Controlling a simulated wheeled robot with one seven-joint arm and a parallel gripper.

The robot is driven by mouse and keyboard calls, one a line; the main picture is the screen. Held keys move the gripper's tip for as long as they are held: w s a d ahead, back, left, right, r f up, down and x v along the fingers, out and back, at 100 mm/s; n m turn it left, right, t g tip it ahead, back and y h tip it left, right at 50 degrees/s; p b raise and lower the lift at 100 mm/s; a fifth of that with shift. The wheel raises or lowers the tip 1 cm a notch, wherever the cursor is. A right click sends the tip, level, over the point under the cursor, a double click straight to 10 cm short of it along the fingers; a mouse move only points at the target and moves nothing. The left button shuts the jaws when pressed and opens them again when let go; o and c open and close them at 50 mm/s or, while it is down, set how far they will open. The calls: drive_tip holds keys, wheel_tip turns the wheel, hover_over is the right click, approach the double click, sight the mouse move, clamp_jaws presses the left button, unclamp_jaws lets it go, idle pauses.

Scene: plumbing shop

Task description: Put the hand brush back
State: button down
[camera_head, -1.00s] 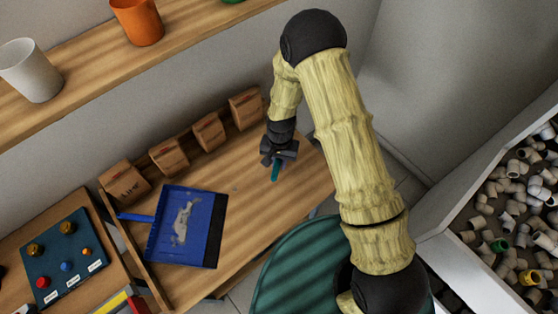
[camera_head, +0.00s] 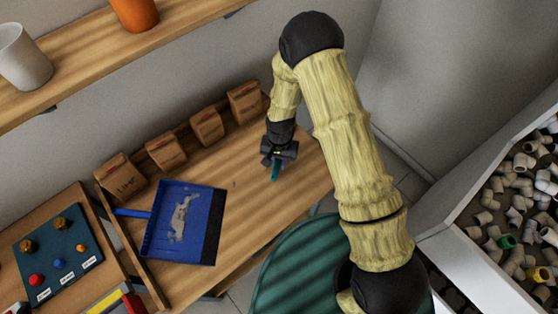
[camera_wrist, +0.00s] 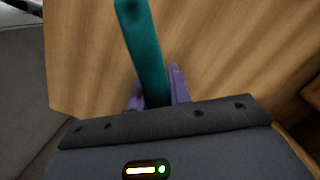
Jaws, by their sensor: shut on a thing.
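My gripper (camera_head: 277,162) is above the right end of the wooden bench (camera_head: 235,237) in the head view. It is shut on the teal hand brush (camera_head: 275,172), of which only a short piece shows below the jaws. In the wrist view the teal handle (camera_wrist: 147,50) runs up from between the purple fingertips (camera_wrist: 158,92). The bristles cannot be made out. Whether the brush touches the bench, I cannot tell.
A blue dustpan (camera_head: 160,245) with grey debris lies on the bench. Several brown paper bags (camera_head: 207,126) line the wall. A teal round bin (camera_head: 300,265) stands in front. A crate of pipe fittings (camera_head: 470,215) is at right. Bare bench lies between dustpan and gripper.

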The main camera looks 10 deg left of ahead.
drive_tip(key=shift+f, duration=0.45)
idle(0.5)
drive_tip(key=c, duration=1.2)
unclamp_jaws()
wheel_tip(320, 180, up, 17)
drive_tip(key=w+b, duration=0.2)
drive_tip(key=b, duration=0.1)
drive_tip(key=shift+r, duration=0.2)
drive_tip(key=shift+d, duration=0.1)
